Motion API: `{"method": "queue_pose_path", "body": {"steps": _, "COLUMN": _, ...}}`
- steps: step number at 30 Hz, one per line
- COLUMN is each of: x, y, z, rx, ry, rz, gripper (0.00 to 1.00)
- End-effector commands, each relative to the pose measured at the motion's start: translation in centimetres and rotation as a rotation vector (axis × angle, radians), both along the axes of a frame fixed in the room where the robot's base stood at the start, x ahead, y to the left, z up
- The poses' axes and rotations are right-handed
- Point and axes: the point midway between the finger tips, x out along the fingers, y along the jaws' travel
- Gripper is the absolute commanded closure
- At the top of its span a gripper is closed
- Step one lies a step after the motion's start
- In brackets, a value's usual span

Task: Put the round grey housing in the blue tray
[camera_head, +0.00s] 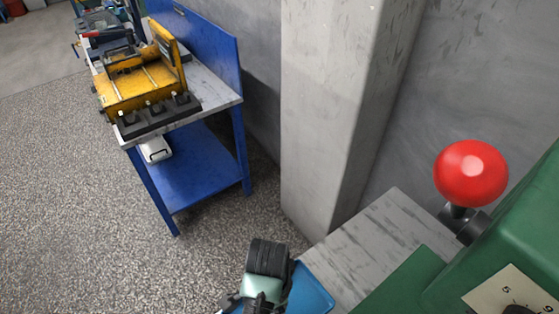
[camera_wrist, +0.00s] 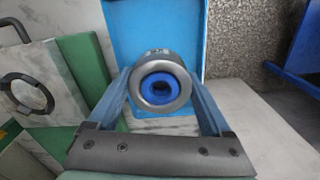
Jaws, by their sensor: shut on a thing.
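In the wrist view, the round grey housing (camera_wrist: 162,65) sits between the two fingers of my gripper (camera_wrist: 162,85), which is shut on it. Its round face, with a blue ring in the middle, points at the camera. The blue tray (camera_wrist: 125,30) shows behind and above the housing, partly hidden by it. In the head view, the tray (camera_head: 314,287) is at the bottom edge, on the near end of a grey worktop, mostly cut off. My arm's end is just left of it; I cannot make out the housing there.
A green machine (camera_head: 525,230) with a red ball knob (camera_head: 471,174) stands on the worktop (camera_head: 375,245) at the right. A concrete pillar (camera_head: 325,110) rises behind it. A blue workbench (camera_head: 205,165) carrying yellow equipment (camera_head: 140,88) stands back left. Open floor (camera_head: 70,200) lies to the left.

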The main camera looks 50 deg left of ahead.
Motion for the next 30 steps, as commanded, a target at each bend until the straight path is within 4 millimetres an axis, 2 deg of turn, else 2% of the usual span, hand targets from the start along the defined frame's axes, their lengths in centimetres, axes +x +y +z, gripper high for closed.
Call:
{"method": "queue_pose_path", "body": {"steps": 3, "x": -0.1, "y": -0.1, "z": -2.2, "rx": -0.002, "ry": 0.003, "rz": 0.000, "gripper": 1.00}}
{"method": "queue_pose_path", "body": {"steps": 10, "x": 0.0, "y": 0.0, "z": -4.5, "rx": -0.001, "ry": 0.001, "rz": 0.001, "gripper": 1.00}}
{"method": "queue_pose_path", "body": {"steps": 16, "x": 0.0, "y": 0.0, "z": -7.3, "rx": -0.001, "ry": 0.001, "rz": 0.002, "gripper": 1.00}}
{"method": "queue_pose_path", "body": {"steps": 20, "x": 0.0, "y": 0.0, "z": -8.1, "rx": 0.001, "ry": 0.000, "rz": 0.001, "gripper": 1.00}}
{"method": "queue_pose_path", "body": {"steps": 30, "x": 0.1, "y": 0.0, "z": -8.4, "rx": 0.001, "ry": 0.000, "rz": 0.001, "gripper": 1.00}}
